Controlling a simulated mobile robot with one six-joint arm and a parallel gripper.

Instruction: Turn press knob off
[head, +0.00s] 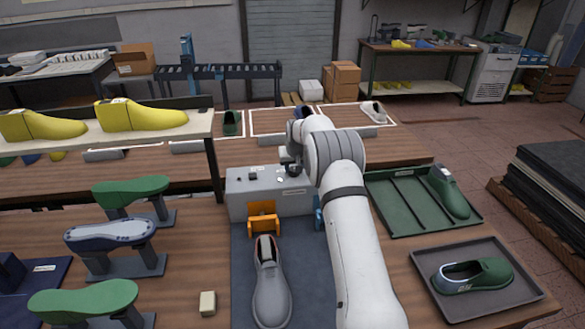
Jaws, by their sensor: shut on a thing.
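The press box (243,205) is a pale grey control housing at the middle, with small dark controls and a label on its upper face. My white arm reaches from the lower right over the box. My gripper (291,167) is small and dark at the box's upper right edge, partly covered by my wrist. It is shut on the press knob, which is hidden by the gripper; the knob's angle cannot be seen. An orange clamp (263,219) stands at the box's front, with a grey shoe (270,285) on the dark mat before it.
A shelf (200,129) with yellow lasts stands at left, above green and white lasts on stands. A green tray (395,205) and a grey tray (435,265), each holding a green shoe item, lie right of my arm. A beige block (207,303) lies left of the mat.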

